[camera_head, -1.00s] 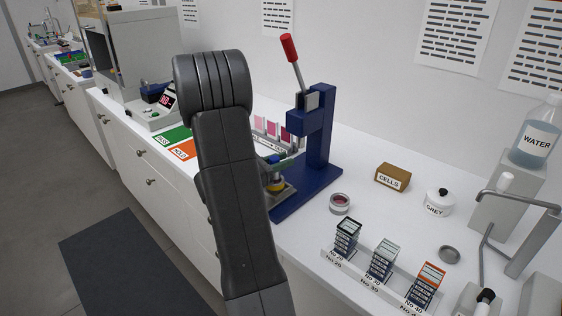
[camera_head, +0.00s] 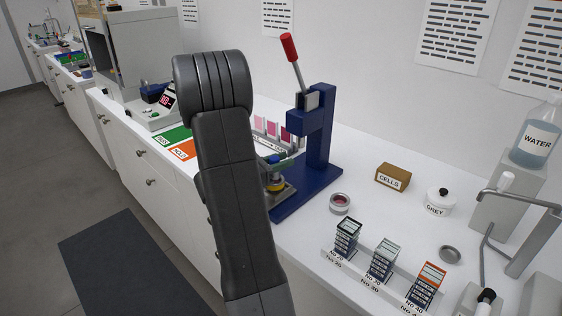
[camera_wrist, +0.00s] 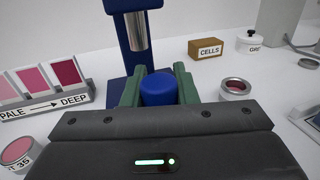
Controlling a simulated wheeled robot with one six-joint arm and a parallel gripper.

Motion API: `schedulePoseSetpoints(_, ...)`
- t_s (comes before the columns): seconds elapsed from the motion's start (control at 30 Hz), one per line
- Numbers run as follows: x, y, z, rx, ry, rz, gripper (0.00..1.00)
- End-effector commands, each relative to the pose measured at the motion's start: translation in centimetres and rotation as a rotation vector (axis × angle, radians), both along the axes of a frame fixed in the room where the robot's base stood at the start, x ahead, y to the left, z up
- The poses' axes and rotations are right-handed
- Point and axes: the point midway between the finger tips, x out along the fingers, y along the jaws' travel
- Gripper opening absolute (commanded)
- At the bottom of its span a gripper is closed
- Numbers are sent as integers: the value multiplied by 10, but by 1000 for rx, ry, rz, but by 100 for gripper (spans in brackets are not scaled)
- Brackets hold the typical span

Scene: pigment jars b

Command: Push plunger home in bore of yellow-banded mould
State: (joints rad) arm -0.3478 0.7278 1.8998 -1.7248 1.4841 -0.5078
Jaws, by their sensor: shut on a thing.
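My gripper (camera_wrist: 158,82), with green fingers, is shut on the plunger (camera_wrist: 158,92), whose blue rounded top shows between them in the wrist view. In the head view my gripper (camera_head: 276,158) is at the foot of the blue press, partly behind my arm. The yellow-banded mould (camera_head: 275,183) stands on the press base just below my gripper. The bore and the plunger's lower end are hidden, so I cannot tell how deep the plunger sits.
The blue lever press (camera_head: 318,150) rises close behind my gripper, its steel ram (camera_wrist: 136,32) overhead. Pink sample cards (camera_wrist: 35,80) stand left. An open jar (camera_head: 340,203) and the CELLS box (camera_head: 392,177) are right, with bare counter between.

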Motion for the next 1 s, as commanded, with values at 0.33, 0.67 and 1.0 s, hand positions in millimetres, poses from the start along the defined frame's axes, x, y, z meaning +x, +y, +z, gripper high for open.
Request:
schedulePoseSetpoints(0.33, 0, 0, -9, -1, -1, 0, 0)
schedulePoseSetpoints(0.67, 0, 0, -17, -1, -1, 0, 0)
schedulePoseSetpoints(1.0, 0, 0, -19, 0, 0, 0, 52)
